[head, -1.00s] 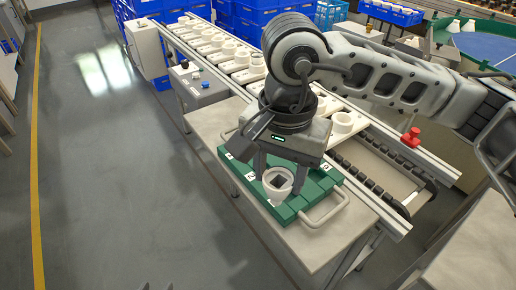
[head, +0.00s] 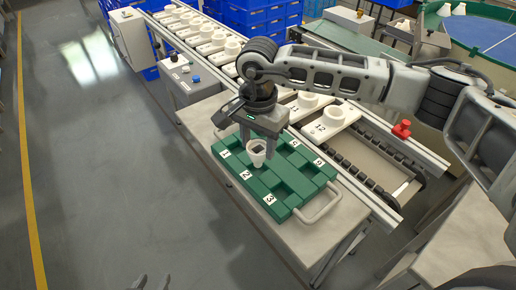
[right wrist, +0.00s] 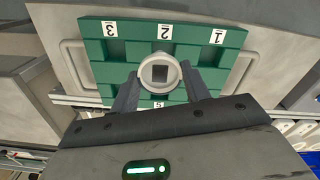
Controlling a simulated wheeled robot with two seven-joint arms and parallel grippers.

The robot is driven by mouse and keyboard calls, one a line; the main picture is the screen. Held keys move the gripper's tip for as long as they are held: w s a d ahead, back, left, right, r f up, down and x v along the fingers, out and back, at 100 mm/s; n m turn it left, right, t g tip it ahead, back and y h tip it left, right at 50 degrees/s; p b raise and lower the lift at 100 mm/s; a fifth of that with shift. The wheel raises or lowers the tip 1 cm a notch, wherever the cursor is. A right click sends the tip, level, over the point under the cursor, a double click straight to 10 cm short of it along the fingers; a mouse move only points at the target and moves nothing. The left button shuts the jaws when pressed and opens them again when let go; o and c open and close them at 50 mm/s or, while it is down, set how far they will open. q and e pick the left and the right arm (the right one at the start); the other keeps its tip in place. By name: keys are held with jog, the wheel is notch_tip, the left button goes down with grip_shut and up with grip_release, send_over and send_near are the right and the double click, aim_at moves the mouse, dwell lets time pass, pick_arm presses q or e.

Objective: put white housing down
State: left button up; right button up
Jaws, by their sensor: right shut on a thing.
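A white housing (head: 257,158), cup-shaped with a narrower lower end, is between the fingers of my right gripper (head: 262,148). In the right wrist view the housing (right wrist: 160,74) shows as a round white rim with a dark square inside, and the gripper (right wrist: 153,92) is shut on it. It is upright over the green tray (head: 283,206), near the label 2 in the head view. I cannot tell whether its lower end touches the tray. The tray (right wrist: 122,76) has raised blocks, recesses and number labels.
The tray lies on a pale table (head: 210,117) and has a metal handle (head: 322,203) on its near right side. Behind is a conveyor with several white fixtures (head: 337,116). A red button (head: 402,129) stands on the rail. Blue crates (head: 262,18) stand behind.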

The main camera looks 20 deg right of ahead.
aim_at(258, 152)
jog(key=shift+w+d+f, duration=0.1)
jog(key=shift+w+f, duration=0.25)
jog(key=shift+f, duration=0.2)
notch_tip(258, 152, down, 2)
jog(key=shift+f+p, duration=0.15)
jog(key=shift+p, duration=0.4)
jog(key=shift+f, duration=0.25)
jog(key=shift+f, duration=0.15)
jog(key=o, duration=0.5)
jog(key=shift+f+b, duration=0.1)
jog(key=shift+b, duration=0.2)
jog(key=o, duration=0.4)
jog(key=shift+o, duration=0.2)
